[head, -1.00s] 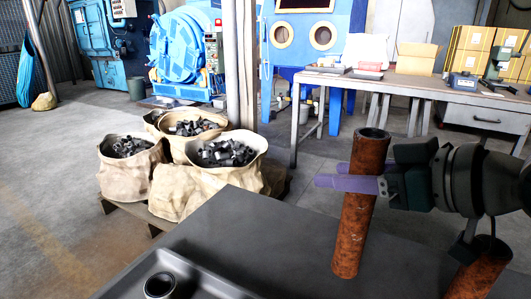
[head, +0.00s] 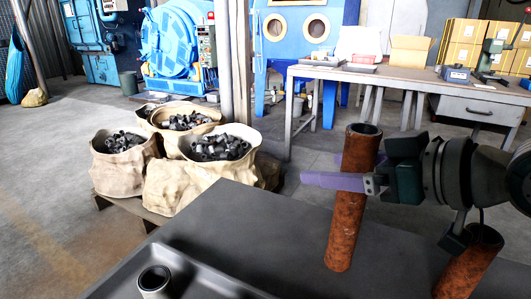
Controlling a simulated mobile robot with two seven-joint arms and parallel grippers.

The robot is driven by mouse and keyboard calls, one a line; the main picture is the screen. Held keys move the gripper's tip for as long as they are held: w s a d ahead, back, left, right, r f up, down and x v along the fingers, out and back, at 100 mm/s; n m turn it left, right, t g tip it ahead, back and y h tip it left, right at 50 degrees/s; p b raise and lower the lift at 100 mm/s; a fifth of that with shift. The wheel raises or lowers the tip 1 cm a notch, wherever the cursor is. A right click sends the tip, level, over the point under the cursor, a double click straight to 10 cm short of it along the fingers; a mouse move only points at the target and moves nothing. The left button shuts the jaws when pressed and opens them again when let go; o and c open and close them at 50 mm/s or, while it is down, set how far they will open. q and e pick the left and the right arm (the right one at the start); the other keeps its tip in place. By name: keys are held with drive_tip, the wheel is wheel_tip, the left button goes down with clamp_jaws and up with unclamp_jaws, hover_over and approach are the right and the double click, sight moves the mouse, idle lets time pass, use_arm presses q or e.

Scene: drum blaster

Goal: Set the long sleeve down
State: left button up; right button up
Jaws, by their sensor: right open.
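The long sleeve, a rusty brown tube (head: 347,215), stands roughly upright on the dark table top (head: 270,235), leaning slightly in the picture. Its open dark top end faces up. My right gripper (head: 338,172) comes in from the right at the sleeve's upper half and is open. One purple finger passes in front of the sleeve; a bit of the other shows behind it. Whether a finger still touches the sleeve I cannot tell. My left gripper is not in view.
A second rusty tube (head: 474,262) stands at the lower right, beneath my right wrist. A short dark sleeve (head: 154,284) stands in a tray (head: 205,268) at the front left. Sacks of metal parts (head: 218,150) and a workbench (head: 400,80) stand beyond the table.

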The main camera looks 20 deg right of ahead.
drive_tip(key=p+v, duration=0.4)
drive_tip(key=v, duration=0.8)
drive_tip(key=s+a+f+m+g+h, duration=0.1)
drive_tip(key=s+a+f+g+h, duration=0.3)
drive_tip(key=s+a+f+g, duration=0.4)
drive_tip(key=s+f+g, duration=0.1)
drive_tip(key=s, duration=0.3)
drive_tip(key=shift+a+f+m, duration=0.3)
drive_tip(key=shift+r, duration=0.1)
